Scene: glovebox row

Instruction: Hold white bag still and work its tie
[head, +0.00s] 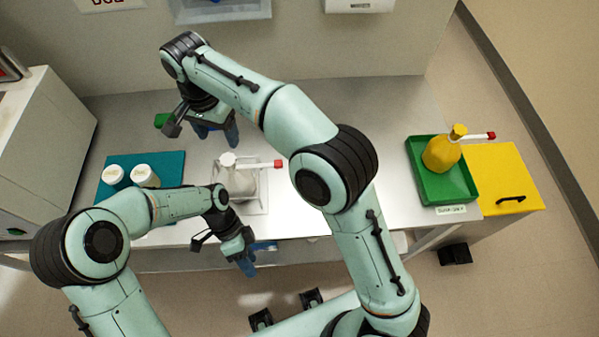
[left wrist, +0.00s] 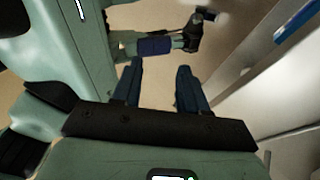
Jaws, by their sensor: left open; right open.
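The white bag (head: 238,181) stands in the middle of the bench in the head view, with a gathered neck on top. My left gripper (head: 255,256) is open and empty, below the bag and past the bench's front edge. The left wrist view shows its blue fingers (left wrist: 158,80) apart with nothing between them. My right gripper (head: 217,133) is open, behind the bag and slightly left, apart from it. My left forearm passes close to the bag's lower left.
The bag rests on a pale tray (head: 257,204). A teal mat (head: 172,160) with two white-lidded jars (head: 145,176) lies left. A green tray (head: 455,190) with a yellow bag (head: 441,153) and a yellow lid (head: 505,170) are at right. My right arm crosses the bench between.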

